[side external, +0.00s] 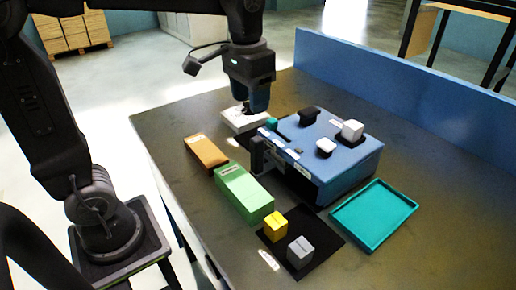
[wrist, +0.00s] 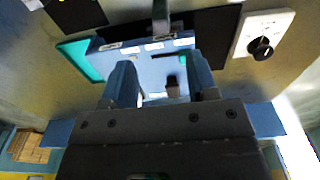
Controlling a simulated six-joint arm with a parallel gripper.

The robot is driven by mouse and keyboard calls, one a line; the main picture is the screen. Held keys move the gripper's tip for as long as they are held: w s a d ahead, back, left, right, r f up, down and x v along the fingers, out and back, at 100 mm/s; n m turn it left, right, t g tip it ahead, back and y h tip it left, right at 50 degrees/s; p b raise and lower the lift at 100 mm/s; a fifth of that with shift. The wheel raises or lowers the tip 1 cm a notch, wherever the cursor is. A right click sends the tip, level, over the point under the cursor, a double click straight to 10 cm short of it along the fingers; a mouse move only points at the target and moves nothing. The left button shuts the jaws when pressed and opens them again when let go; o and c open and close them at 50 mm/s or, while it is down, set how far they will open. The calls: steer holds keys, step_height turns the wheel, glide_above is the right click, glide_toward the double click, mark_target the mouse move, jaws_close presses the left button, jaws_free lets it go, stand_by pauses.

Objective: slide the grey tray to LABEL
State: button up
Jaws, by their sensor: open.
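I cannot make out a clearly grey tray; the only plain tray is teal (side external: 374,215), lying on the table right of the blue box (side external: 345,172). The tray's corner also shows in the wrist view (wrist: 80,58). Small white labels (wrist: 153,47) sit along the blue box's edge, their text too small to read. A dark grey bracket-like part (side external: 258,157) stands at the box's front left. My gripper (side external: 257,108) is open and points down near the box's back left corner. In the wrist view, its blue fingers (wrist: 161,85) are apart, with a small dark lever between them.
A white panel with a black knob (wrist: 263,46) is near my gripper. Orange (side external: 206,152) and green (side external: 243,192) boxes stand left of the blue box. Yellow (side external: 275,227) and grey (side external: 300,252) cubes stand on a black mat. Knobs and a white cube (side external: 352,130) top the blue box.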

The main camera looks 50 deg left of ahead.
mark_target(257, 149)
steer(key=shift+g, duration=0.3)
steer(key=f, duration=0.4)
steer(key=w+f, duration=0.1)
steer(key=f, duration=0.9)
steer(key=shift+w, duration=0.3)
jaws_close()
